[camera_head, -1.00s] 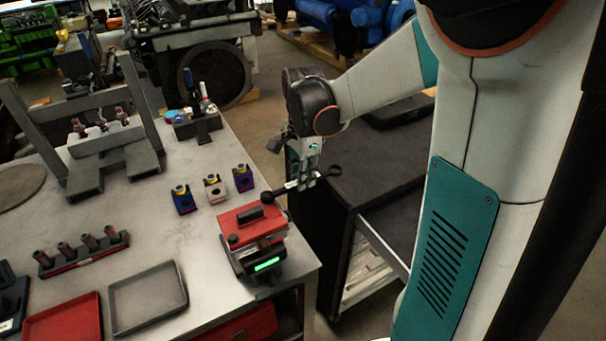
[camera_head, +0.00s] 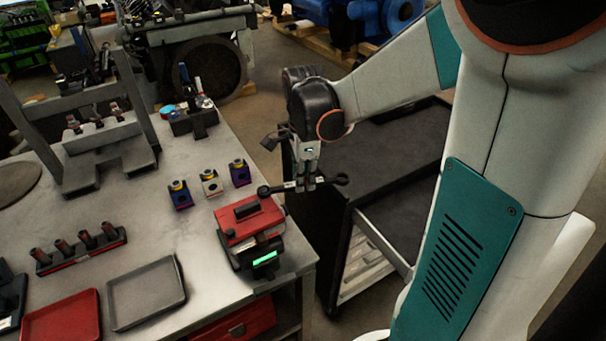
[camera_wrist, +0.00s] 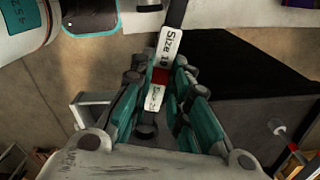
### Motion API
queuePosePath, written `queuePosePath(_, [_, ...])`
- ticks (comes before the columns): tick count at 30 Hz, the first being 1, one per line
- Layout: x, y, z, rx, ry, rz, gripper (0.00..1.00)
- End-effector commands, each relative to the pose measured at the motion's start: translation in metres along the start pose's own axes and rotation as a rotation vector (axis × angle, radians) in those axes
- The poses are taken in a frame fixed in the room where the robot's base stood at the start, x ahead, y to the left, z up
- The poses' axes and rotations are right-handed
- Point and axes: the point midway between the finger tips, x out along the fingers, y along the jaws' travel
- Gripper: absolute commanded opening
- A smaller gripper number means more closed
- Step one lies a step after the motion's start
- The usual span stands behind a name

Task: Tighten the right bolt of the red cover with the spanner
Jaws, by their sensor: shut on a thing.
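The red cover (camera_head: 240,228) sits on a dark block with a lit green display (camera_head: 265,259) at the right front of the bench. The spanner (camera_head: 275,189) is dark with a pale label, and lies roughly level in my gripper (camera_head: 308,182), which is shut on its middle. Its left ring end is near the cover's back right corner; I cannot tell if it touches a bolt. Its right end points out past the bench edge. In the wrist view the spanner's label (camera_wrist: 168,48) reads "Size 18" or similar, between the teal fingers. The cover's right bolt cannot be made out clearly.
A red tray (camera_head: 62,318) and a grey tray (camera_head: 148,292) lie at left front. A dark cart (camera_head: 385,160) stands right of the bench.

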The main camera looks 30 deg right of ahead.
Motion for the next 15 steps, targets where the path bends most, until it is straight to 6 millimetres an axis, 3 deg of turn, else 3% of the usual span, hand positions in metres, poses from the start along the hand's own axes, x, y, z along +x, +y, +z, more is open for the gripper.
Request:
queuePosePath(6, [0.000, 0.015, 0.001, 0.147, -0.001, 0.000, 0.00])
queuePosePath(15, [0.000, 0.017, 0.001, 0.168, -0.001, 0.000, 0.00])
